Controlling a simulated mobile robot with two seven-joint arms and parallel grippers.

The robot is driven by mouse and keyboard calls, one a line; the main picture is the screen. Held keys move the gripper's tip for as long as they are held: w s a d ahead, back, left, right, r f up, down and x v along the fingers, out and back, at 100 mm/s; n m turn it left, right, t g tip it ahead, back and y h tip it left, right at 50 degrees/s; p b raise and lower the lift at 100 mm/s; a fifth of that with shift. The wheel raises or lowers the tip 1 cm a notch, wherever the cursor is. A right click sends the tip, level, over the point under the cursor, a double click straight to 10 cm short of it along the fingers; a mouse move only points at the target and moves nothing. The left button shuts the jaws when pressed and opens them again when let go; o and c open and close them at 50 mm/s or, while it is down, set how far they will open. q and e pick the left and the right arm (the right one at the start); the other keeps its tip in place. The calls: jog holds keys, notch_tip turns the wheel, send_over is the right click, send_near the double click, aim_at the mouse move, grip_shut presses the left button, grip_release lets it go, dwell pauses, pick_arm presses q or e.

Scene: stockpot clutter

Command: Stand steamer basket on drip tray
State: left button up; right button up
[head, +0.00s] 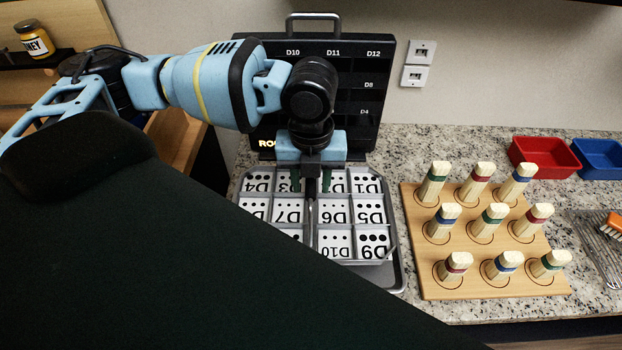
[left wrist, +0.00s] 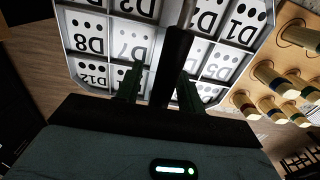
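I cannot make out a steamer basket in either view. A grey tray (head: 397,272) with rounded corners lies on the counter, with a compartmented insert of white D-numbered tiles (head: 336,240) in it; I cannot tell whether it is the drip tray. The tiles also show in the left wrist view (left wrist: 216,60). A bar (head: 308,225) runs along the insert's middle. My left gripper (head: 311,184) points down over the insert's far part, its fingers apart on either side of the bar. In the left wrist view, the fingers (left wrist: 160,88) straddle a dark upright piece. My right gripper is not in view.
A black D-labelled panel (head: 383,100) with a handle stands behind the tray. A wooden board (head: 430,275) with several banded pegs is to its right. Red (head: 545,157) and blue (head: 598,160) bins stand at the back right. An orange brush (head: 612,225) lies at the right edge.

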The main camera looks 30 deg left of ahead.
pick_arm(q)
notch_tip(320, 180, up, 12)
jog(key=shift+f, duration=0.1)
